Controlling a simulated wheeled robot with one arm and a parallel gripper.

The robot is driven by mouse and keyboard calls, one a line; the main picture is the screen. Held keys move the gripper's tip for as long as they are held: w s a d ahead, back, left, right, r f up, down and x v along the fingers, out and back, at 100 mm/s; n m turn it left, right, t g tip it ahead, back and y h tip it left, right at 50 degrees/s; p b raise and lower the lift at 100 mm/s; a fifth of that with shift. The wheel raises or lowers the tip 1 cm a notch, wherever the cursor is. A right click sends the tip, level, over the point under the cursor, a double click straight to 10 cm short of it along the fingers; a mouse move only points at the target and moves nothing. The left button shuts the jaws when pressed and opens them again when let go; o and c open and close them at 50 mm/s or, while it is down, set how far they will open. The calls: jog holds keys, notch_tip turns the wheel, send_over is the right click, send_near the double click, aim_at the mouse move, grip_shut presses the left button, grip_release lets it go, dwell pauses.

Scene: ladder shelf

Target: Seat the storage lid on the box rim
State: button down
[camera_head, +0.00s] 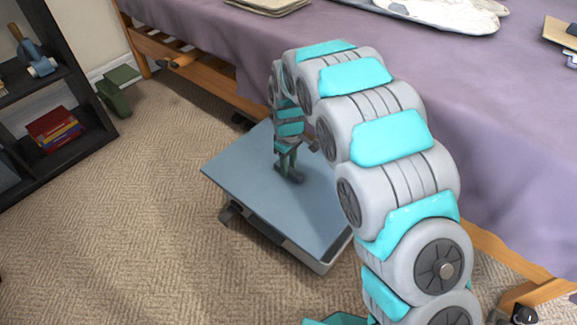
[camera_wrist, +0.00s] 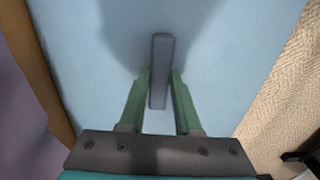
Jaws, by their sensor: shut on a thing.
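The storage lid (camera_head: 235,175) is a flat blue-grey slab lying over the grey box (camera_head: 316,264) on the carpet, and it fills most of the wrist view (camera_wrist: 90,70). Its left corner reaches out past the visible box wall. I cannot tell whether the lid touches the rim all round; the far sides are hidden. My gripper (camera_head: 288,174) points down at the lid's middle. In the wrist view its green fingers (camera_wrist: 160,82) stand either side of the lid's dark grey bar handle (camera_wrist: 161,52), shut on it.
A bed with a purple cover (camera_head: 215,45) and wooden frame stands close behind and right of the box. A dark shelf (camera_head: 85,95) with books (camera_head: 54,130) is at the left. A green object (camera_head: 114,97) lies beside it. Carpet (camera_head: 130,225) is open at front left.

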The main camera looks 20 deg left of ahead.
dwell(0.4)
jog(key=shift+f, duration=3.65)
jog(key=shift+d+f, duration=0.1)
jog(key=shift+d, duration=0.05)
jog(key=shift+w+d, duration=0.35)
jog(key=shift+d, duration=0.4)
jog(key=shift+w+d, duration=0.3)
jog(key=shift+d, duration=0.45)
jog(key=shift+f+p, duration=0.35)
jog(key=shift+f, duration=0.35)
dwell(1.6)
